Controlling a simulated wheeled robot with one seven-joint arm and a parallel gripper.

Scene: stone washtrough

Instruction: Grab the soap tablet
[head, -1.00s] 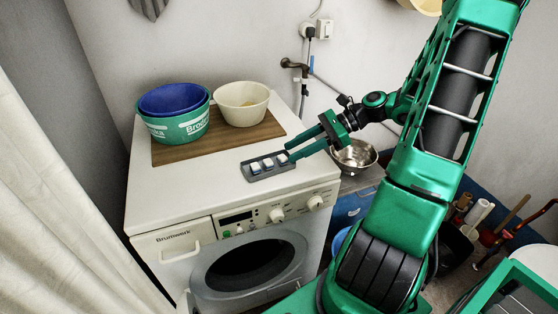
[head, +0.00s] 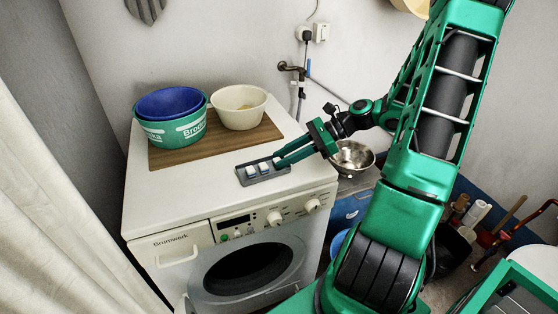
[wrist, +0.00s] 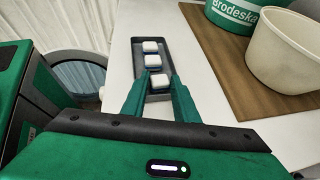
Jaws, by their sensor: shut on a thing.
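Several small white soap tablets with dark blue undersides sit in a row in a grey tray (head: 270,178) on top of the washing machine. The tray (wrist: 166,47) also shows in the wrist view. My gripper (head: 276,163) reaches in from the right, low over the tray's right end. In the wrist view my gripper (wrist: 157,84) is shut on the nearest soap tablet (wrist: 159,82), one finger on each side. Two other tablets, the middle one (wrist: 153,62) and the far one (wrist: 150,46), lie beyond it. In the head view my fingers largely hide the held tablet.
A wooden board (head: 216,147) behind the tray carries a green tub (head: 177,132) with a blue bowl (head: 172,100) and a cream bowl (head: 239,106). The washing machine's (head: 150,210) white top is clear left of the tray. A metal bowl (head: 353,157) is at the right.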

